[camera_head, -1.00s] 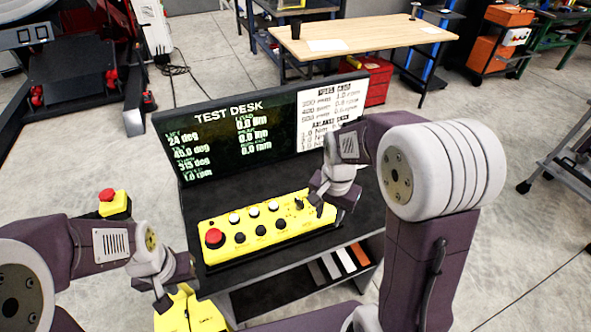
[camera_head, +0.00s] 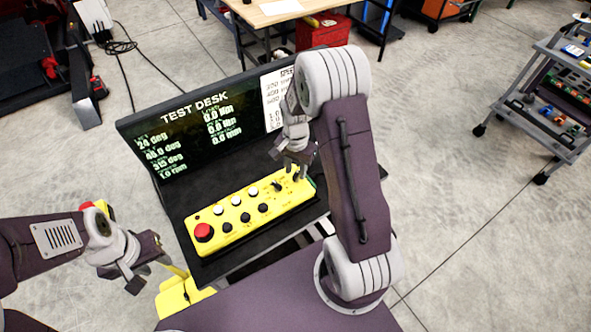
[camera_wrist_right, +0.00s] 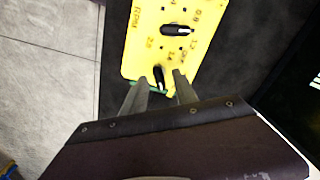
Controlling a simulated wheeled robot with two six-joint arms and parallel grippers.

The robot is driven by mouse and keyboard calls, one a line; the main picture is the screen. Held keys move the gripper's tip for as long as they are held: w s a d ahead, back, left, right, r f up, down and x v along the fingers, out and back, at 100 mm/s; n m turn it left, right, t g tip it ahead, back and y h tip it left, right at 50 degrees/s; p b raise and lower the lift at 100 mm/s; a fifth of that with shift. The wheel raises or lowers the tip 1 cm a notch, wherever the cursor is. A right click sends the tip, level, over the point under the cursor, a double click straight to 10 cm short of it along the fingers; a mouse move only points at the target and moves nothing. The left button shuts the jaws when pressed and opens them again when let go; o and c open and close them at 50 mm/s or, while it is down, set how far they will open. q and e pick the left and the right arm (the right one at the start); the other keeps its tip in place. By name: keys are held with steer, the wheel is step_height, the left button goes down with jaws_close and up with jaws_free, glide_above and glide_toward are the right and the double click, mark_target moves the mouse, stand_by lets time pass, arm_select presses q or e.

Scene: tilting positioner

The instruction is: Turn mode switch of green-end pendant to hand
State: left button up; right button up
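The yellow pendant (camera_head: 232,237) lies on the dark desk, with a red mushroom button (camera_head: 204,232), white and black buttons, and black rotary knobs towards its right end. A green edge (camera_wrist_right: 146,87) shows at that end in the right wrist view. One knob (camera_wrist_right: 159,75) sits near the green edge; another knob (camera_wrist_right: 177,30) with numbers around it is farther along. My right gripper (camera_head: 298,172) is over the green end. In its wrist view the fingertips (camera_wrist_right: 159,80) are apart, one on each side of the nearer knob; contact cannot be told. My left gripper (camera_head: 148,268) looks open and empty, left of the desk.
The desk's TEST DESK screen (camera_head: 190,130) stands behind the pendant. A yellow box (camera_head: 180,295) is below the left gripper. A red-topped yellow stop box (camera_head: 100,207) is partly hidden by my left arm. A grey cart (camera_head: 560,90) stands far right, with clear floor between.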

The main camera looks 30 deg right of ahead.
steer(key=shift+s+f, duration=0.1)
steer(key=shift+f, duration=0.45)
steer(key=shift+c, duration=1.3)
jaws_close()
